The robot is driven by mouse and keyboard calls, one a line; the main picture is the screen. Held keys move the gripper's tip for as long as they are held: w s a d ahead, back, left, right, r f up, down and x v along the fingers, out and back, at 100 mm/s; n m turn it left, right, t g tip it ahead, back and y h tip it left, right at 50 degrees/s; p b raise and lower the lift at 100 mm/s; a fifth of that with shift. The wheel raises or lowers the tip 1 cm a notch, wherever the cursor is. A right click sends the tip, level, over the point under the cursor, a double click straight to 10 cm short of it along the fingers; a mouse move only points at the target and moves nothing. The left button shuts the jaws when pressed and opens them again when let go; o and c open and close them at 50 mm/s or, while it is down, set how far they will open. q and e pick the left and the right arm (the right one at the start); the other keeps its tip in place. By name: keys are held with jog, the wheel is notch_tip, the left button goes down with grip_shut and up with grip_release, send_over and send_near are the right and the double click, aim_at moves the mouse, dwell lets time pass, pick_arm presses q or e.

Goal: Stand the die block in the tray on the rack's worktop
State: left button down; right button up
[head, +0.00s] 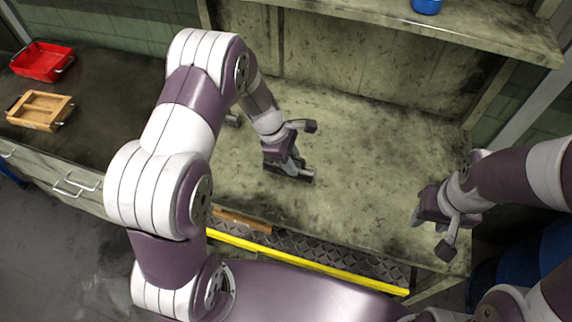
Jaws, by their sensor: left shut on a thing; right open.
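My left gripper (294,168) is low over the rack's worktop (355,170), near its middle. It is shut on a small dark thing (307,175), which I take to be the die block. The fingers hide much of it, and I cannot tell whether it touches the worktop. My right gripper (436,222) is open and empty above the worktop's right front part. I cannot make out a tray on the worktop; my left arm covers its left part. A small grey thing (233,119) shows partly beside that arm.
A wooden compartment tray (40,124) and a red bin (40,78) stand on the dark bench at left. A shelf (480,32) with a blue thing (426,6) is above.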

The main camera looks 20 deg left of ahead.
pick_arm(q)
notch_tip(320, 180, down, 3)
jog(key=shift+f+p, duration=0.15)
jog(key=shift+p, duration=0.2)
jog(key=shift+w+f, duration=0.15)
jog(key=shift+f, duration=0.2)
jog(key=shift+s, duration=0.2)
jog(key=c, duration=0.9)
grip_release()
jog(key=shift+f, duration=0.15)
